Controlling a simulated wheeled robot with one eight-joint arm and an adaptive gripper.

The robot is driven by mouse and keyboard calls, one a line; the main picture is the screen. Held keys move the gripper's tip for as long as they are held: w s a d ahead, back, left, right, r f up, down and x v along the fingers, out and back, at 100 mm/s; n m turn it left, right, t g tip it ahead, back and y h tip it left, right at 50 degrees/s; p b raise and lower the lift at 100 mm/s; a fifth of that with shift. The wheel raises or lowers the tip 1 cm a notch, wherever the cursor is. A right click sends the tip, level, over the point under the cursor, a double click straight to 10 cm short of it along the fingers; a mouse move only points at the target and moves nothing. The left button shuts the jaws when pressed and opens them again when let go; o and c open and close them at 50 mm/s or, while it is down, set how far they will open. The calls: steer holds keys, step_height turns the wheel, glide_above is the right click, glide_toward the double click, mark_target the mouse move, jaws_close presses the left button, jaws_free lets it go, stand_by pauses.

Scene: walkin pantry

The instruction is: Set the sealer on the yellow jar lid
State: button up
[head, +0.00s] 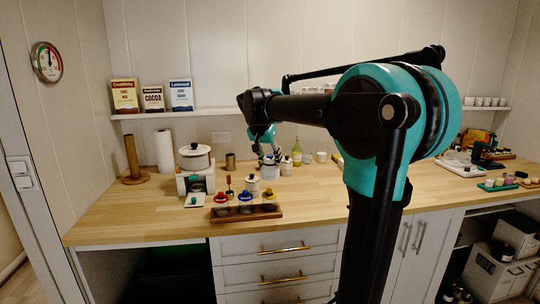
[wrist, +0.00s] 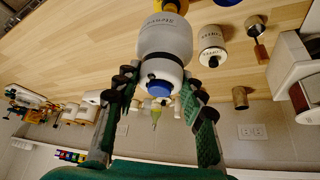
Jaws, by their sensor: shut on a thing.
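My gripper (wrist: 160,103) is shut on the sealer (wrist: 165,38), a white rounded cylinder with dark lettering and a blue button at its near end. In the head view my gripper (head: 266,146) holds the sealer (head: 270,168) above the counter. A gap remains between sealer and lid in the head view.
A white appliance with a pot (head: 195,158) stands left. Bare counter (head: 315,195) lies to the right.

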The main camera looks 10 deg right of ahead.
steer(key=shift+s+a+f, duration=0.1)
steer(key=shift+f, duration=3.1)
steer(key=shift+f, duration=0.85)
steer(key=o, duration=1.4)
steer(key=o, duration=0.5)
